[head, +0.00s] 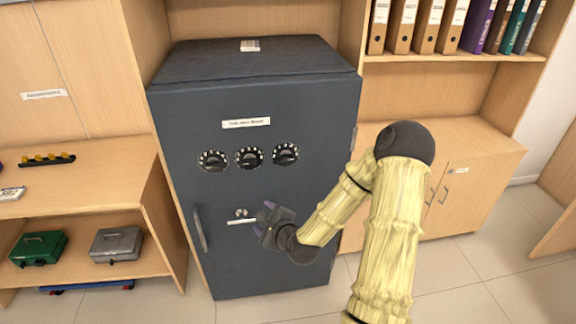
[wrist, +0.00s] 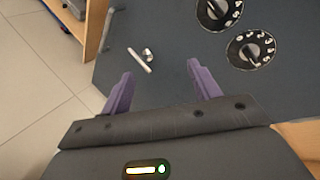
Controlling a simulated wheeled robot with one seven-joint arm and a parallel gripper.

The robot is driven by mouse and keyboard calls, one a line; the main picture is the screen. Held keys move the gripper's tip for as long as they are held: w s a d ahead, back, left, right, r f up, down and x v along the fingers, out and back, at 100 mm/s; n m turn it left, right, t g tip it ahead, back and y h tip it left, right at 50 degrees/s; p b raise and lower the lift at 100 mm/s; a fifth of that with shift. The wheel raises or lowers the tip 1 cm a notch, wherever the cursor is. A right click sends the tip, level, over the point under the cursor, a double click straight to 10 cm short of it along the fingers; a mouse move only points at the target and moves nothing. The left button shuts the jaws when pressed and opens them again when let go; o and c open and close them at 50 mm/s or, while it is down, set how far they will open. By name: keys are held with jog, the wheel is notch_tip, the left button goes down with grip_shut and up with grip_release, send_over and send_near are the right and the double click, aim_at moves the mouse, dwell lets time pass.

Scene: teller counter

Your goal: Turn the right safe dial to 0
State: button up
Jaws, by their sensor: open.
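The right safe dial (head: 286,154) is the rightmost of three black dials with white marks on the front of a dark blue-grey safe (head: 250,285). In the wrist view the right dial (wrist: 251,50) is the lower of two visible dials, right of the fingers. Its digits are too small to read surely. My gripper (head: 262,217) is in front of the safe door, below the dials and beside the silver handle. In the wrist view its purple fingers (wrist: 160,70) are spread, with nothing between them. It is apart from the dial.
The left dial (head: 213,160) and middle dial (head: 249,158) sit beside the right one. A silver lever handle (head: 241,220) and a long vertical grip (head: 200,229) stick out from the door. Wooden shelves stand left, and a low cabinet (head: 470,170) stands right. Nothing covers the dials.

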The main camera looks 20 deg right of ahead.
aim_at(287, 159)
jog(key=d+r+m+t+h, duration=0.2)
jog(key=d+m+h, duration=0.1)
jog(key=d+m, duration=0.2)
jog(key=d+r+m+t+h+b, duration=0.1)
jog(key=d+m+t+h, duration=0.1)
jog(key=d+m, duration=0.3)
jog(key=m+h, duration=0.1)
jog(key=m, duration=0.3)
jog(key=shift+w+d+r+h, duration=0.2)
jog(key=shift+d+r+h, duration=0.1)
jog(key=shift+d+r, duration=0.05)
jog(key=p+x, duration=0.3)
jog(key=x, duration=1.4)
jog(key=shift+w+f, duration=0.15)
jog(key=shift+w, duration=0.1)
jog(key=shift+c, duration=0.2)
jog(key=shift+a, duration=0.1)
jog(key=c, duration=0.9)
